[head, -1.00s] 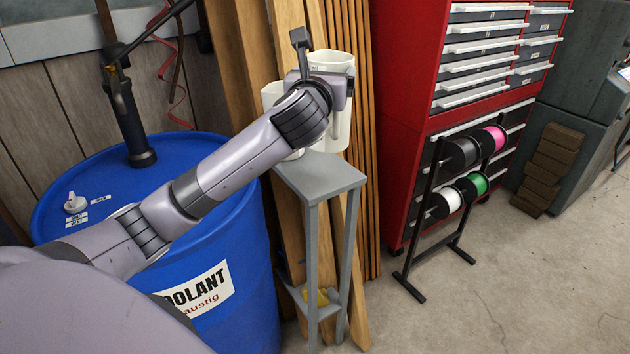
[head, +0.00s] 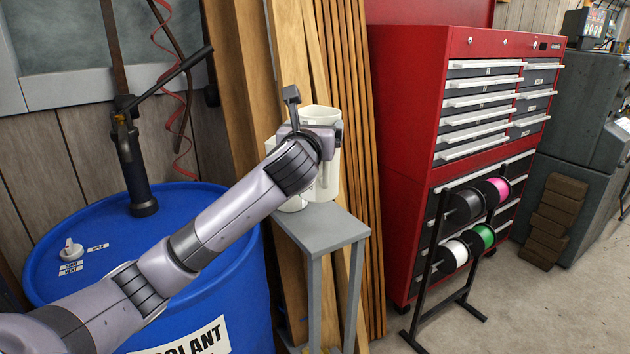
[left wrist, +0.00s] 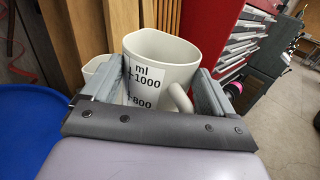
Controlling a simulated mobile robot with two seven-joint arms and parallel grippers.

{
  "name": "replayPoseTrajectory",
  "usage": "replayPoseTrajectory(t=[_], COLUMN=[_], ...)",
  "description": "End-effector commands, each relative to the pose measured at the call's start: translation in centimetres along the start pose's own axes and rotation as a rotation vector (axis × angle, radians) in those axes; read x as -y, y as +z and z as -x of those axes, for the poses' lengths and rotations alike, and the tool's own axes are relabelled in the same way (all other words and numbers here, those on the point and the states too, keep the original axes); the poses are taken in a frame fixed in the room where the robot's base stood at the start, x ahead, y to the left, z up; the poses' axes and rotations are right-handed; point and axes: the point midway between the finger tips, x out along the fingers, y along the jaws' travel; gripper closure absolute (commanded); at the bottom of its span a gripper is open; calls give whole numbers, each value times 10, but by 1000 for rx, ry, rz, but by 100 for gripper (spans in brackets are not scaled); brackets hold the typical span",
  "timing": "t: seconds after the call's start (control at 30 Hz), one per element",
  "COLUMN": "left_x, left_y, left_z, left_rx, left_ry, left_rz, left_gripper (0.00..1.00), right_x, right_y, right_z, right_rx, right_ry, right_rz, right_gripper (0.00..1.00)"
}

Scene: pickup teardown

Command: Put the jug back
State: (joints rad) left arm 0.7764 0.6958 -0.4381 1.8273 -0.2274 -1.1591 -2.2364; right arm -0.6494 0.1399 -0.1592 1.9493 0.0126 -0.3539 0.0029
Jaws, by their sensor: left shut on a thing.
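The jug (head: 326,185) is a pale, upright measuring jug with a handle. In the left wrist view the jug (left wrist: 150,65) shows an open, empty-looking top, "ml 1000" and "800" marks, and its handle on the right. My left gripper (head: 318,132) is shut on it, with one finger on each side in the left wrist view (left wrist: 158,88). The jug is at the grey stand's top (head: 325,232); I cannot tell whether its base touches. A second, smaller white container (head: 292,204) is on the left, partly hidden by my arm. My right gripper is not in view.
A blue coolant drum (head: 190,290) with a pump stands at left, under my left arm. Upright timber (head: 235,85) is close behind the stand. A red tool chest (head: 405,120) and a black spool rack (head: 432,250) stand right. Open floor (head: 560,310) is at lower right.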

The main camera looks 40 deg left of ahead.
Motion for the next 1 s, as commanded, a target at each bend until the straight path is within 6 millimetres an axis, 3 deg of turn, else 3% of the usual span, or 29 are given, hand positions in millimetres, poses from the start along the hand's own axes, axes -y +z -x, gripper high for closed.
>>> replayPoseTrajectory(t=[0.1,0.2,0.47,0.7,1.0], left_x=[0,0,0,0,0], left_y=[-28,-42,-59,-92,-94], left_z=[0,1,0,0,0], left_rx=[2,4,6,5,7], left_ry=[-2,-2,-1,-2,-2], left_rz=[0,2,2,2,2], left_gripper=[97,97,97,97,97], right_x=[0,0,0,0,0], right_y=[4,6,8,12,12], right_z=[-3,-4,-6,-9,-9], right_rx=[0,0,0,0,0], right_ry=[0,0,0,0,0], right_rz=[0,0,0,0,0], right_gripper=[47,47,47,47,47])
